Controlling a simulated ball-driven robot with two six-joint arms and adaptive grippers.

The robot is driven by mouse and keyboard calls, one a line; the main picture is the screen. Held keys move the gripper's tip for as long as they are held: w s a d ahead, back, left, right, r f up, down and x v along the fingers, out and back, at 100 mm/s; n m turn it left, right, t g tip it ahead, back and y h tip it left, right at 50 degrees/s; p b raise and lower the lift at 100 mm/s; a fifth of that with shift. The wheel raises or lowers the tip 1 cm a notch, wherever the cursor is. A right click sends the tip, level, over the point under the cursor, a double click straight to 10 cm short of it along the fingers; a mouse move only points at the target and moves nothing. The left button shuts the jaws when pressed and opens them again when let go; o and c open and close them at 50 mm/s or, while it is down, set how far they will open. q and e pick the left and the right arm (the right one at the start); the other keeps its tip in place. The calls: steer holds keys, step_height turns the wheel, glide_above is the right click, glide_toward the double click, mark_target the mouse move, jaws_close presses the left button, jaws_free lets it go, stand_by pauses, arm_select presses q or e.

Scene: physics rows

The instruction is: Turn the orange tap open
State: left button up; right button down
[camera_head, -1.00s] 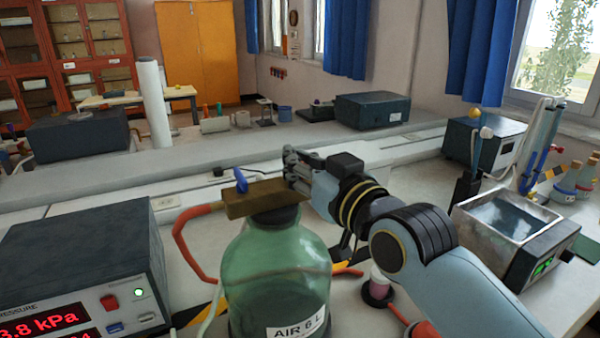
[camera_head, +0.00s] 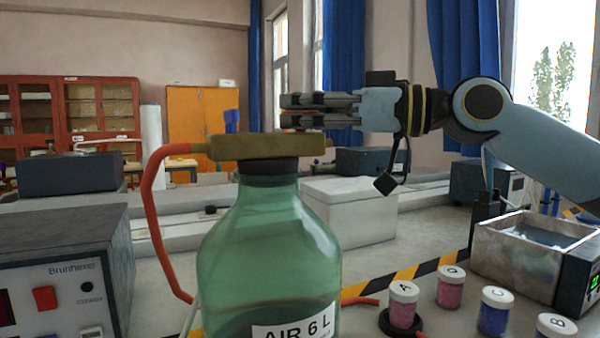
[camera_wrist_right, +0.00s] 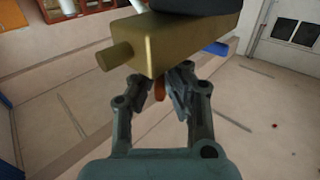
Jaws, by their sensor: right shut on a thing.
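A green glass bottle (camera_head: 270,245) labelled AIR 6 L stands upright with a dark stopper (camera_head: 268,172). A brass block (camera_head: 262,147) sits on top of it. It also fills the upper middle of the right wrist view (camera_wrist_right: 190,42). The orange tap (camera_wrist_right: 159,88) shows as a small orange piece at the block's side, between my right fingertips. In the head view the fingers mostly hide it. My right gripper (camera_head: 292,111) reaches in from the right and is shut on the orange tap. A blue tap (camera_head: 231,121) stands up from the block. My left gripper is not in view.
An orange hose (camera_head: 154,215) runs from the block's left end down beside the bottle. A pressure meter (camera_head: 55,275) stands at left. Lidded jars, including one marked A (camera_head: 403,303), and a metal water bath (camera_head: 520,260) stand at right.

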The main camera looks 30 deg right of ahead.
steer(key=n+g+y+b, duration=0.1)
steer(key=g+b, duration=0.1)
steer(key=b, duration=0.1)
steer(key=n+g+y+b, duration=0.2)
steer(key=b, duration=0.1)
steer(key=shift+w+f, duration=0.1)
steer(key=shift+f, duration=0.25)
steer(key=shift+r+n+g+y+b, duration=0.15)
steer(key=shift+n+g+y+b, duration=0.35)
steer(key=shift+n+g+y, duration=0.1)
steer(key=shift+r+n+g, duration=0.1)
steer(key=shift+n+g, duration=0.3)
steer(key=shift+g, duration=0.2)
steer(key=shift+r+n+g+y, duration=0.15)
steer(key=shift+n+g+y, duration=0.35)
steer(key=shift+n+g, duration=0.45)
steer(key=shift+n+g+y, duration=0.3)
steer(key=shift+n+g, duration=0.45)
steer(key=shift+g, duration=0.9)
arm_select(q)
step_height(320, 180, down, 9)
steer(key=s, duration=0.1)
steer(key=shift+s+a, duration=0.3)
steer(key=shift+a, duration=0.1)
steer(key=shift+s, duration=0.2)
arm_select(e)
steer(key=shift+n+g, duration=0.3)
steer(key=shift+g, duration=0.2)
